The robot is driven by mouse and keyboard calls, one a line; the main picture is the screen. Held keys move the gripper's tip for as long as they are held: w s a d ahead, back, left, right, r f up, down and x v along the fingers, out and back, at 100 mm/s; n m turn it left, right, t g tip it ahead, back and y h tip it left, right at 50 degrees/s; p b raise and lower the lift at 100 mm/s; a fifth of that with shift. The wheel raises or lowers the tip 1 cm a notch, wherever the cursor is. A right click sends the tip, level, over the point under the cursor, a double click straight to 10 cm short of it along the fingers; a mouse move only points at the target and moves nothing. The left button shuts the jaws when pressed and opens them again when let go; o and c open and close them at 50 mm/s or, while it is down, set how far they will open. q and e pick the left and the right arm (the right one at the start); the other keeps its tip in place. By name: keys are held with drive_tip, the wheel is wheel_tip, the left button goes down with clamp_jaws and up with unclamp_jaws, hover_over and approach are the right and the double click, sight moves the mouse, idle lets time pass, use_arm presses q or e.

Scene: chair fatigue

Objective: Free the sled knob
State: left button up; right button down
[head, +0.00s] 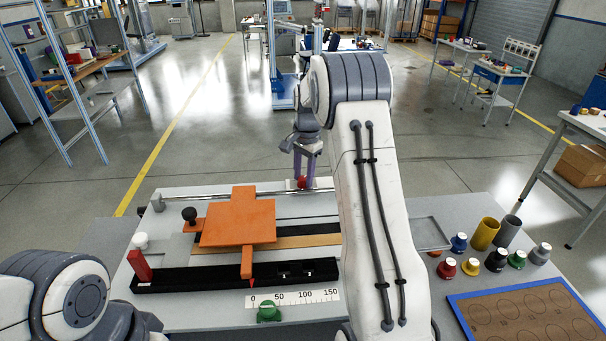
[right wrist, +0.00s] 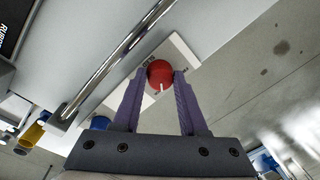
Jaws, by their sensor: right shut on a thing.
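A red knob (head: 302,183) with a white mark sits on a small pale plate at the back of the grey bench fixture. It also shows in the right wrist view (right wrist: 160,72). My right gripper (head: 304,177) reaches down to it, its purple fingers on both sides of the knob, shut on it. An orange sled (head: 238,222) lies across the fixture, its red pointer near the zero end of a white scale (head: 293,299). A black ball knob (head: 190,214) stands at the sled's left side. My left gripper is out of view; only part of my left arm shows.
A metal rod (head: 215,194) runs along the back of the fixture, close to my right gripper. A red block (head: 139,266) and a white knob (head: 140,240) stand at the left. Several coloured knobs, two cups (head: 483,233) and a blue-edged board (head: 530,315) occupy the right.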

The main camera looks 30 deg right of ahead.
drive_tip(key=n+p, duration=0.1)
drive_tip(key=n, duration=0.3)
drive_tip(key=shift+d+r, duration=0.1)
drive_tip(key=shift+r, duration=0.05)
drive_tip(key=n+p, duration=0.1)
drive_tip(key=n, duration=0.5)
drive_tip(key=n+p, duration=0.1)
drive_tip(key=n, duration=0.1)
drive_tip(key=shift+d+n+g+y, duration=0.1)
drive_tip(key=shift+n+g+y, duration=0.2)
drive_tip(key=shift+w+n+p, duration=0.1)
drive_tip(key=shift+n+p, duration=0.2)
drive_tip(key=shift+n, duration=1.5)
drive_tip(key=shift+c, duration=2.2)
unclamp_jaws()
